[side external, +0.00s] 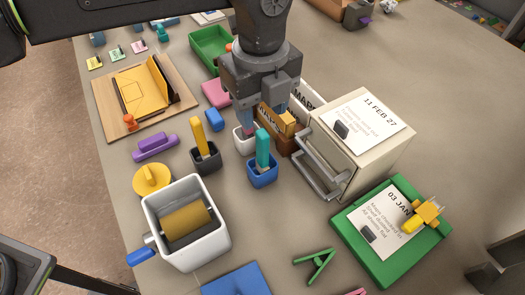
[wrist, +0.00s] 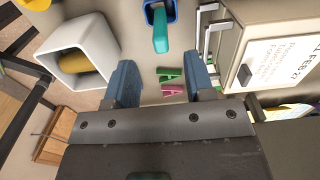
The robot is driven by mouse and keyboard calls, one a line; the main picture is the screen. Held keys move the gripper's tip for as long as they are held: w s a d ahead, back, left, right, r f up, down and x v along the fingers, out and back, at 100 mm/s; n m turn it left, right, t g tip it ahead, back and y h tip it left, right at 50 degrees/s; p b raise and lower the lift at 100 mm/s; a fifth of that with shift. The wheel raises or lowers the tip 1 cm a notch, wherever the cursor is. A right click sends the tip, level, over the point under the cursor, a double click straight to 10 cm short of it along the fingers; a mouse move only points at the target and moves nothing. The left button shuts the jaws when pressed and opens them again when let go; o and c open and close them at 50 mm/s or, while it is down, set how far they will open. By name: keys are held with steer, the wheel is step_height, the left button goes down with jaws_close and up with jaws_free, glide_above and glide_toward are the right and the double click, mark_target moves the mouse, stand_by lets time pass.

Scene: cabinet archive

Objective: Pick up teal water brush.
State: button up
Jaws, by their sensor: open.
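The teal water brush (side external: 262,147) stands upright in a small dark blue cup (side external: 262,176) in the middle of the table. In the wrist view the teal brush (wrist: 160,30) shows at the top, in its blue cup (wrist: 174,10), ahead of the fingertips and not between them. My gripper (side external: 263,117) is open and empty, pointing down. In the side view it appears above and behind the brush, apart from it. The wrist view shows both blue-grey fingers (wrist: 162,85) spread wide.
A black cup (side external: 205,162) with a yellow brush and a white cup (side external: 244,144) stand close by. A cream cabinet (side external: 345,165) with metal handles is to the right. A white bin (side external: 190,245) with a yellow roller is front left.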

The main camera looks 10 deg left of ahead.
mark_target(262, 145)
step_height(262, 145, down, 9)
steer(key=shift+s+d, duration=0.15)
stand_by(0.4)
jaws_close()
stand_by(0.3)
